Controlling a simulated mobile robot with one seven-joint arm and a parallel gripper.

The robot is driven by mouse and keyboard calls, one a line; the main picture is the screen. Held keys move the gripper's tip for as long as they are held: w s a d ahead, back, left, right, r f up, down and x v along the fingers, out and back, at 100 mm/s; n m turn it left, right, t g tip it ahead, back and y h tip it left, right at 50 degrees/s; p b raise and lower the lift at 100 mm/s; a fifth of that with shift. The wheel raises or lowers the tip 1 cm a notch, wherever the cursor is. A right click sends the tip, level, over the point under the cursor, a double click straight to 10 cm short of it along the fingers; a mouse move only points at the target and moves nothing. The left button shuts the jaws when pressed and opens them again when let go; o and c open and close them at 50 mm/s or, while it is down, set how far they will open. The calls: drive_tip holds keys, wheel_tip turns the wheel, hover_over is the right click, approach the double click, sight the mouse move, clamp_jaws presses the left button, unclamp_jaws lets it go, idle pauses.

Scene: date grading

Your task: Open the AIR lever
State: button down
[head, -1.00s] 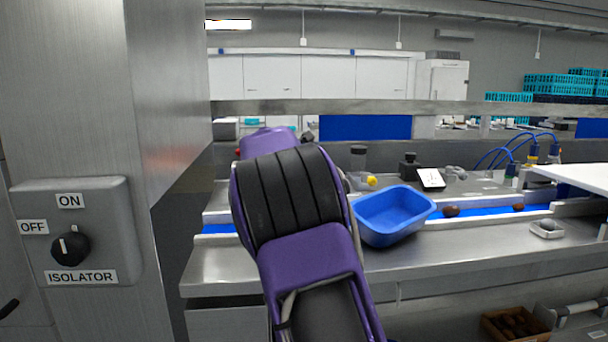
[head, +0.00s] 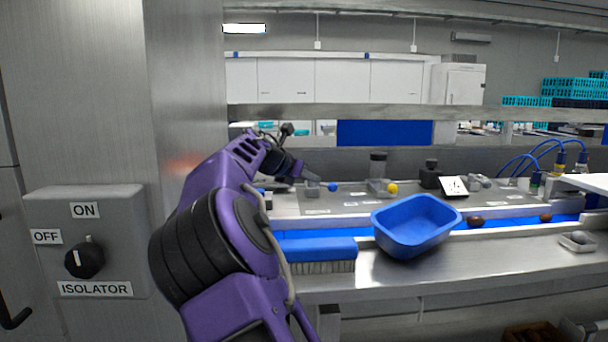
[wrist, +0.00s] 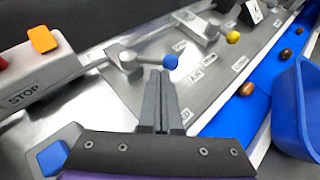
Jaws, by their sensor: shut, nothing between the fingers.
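A lever with a blue knob (wrist: 170,62) stands on the grey panel of the bench; its grey arm and pivot (wrist: 130,62) lie to the left of the knob. It also shows in the head view (head: 332,187). Small labels (wrist: 196,74) lie on the panel near it, too small to read surely as AIR. A second lever has a yellow knob (wrist: 233,37), farther right. My gripper (wrist: 160,76) is shut and empty. Its fingertips are just below the blue knob in the wrist view; I cannot tell whether they touch it.
A blue tub (head: 415,226) stands at the belt's front side. Brown dates (head: 475,221) lie on the blue belt. A blue-backed brush (head: 315,250) lies left of the tub. A box marked STOP (wrist: 38,75) is left of my gripper. An ISOLATOR switch (head: 84,258) is at far left.

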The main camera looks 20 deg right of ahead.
drive_tip(key=shift+x, duration=1.9)
drive_tip(key=shift+d, duration=0.1)
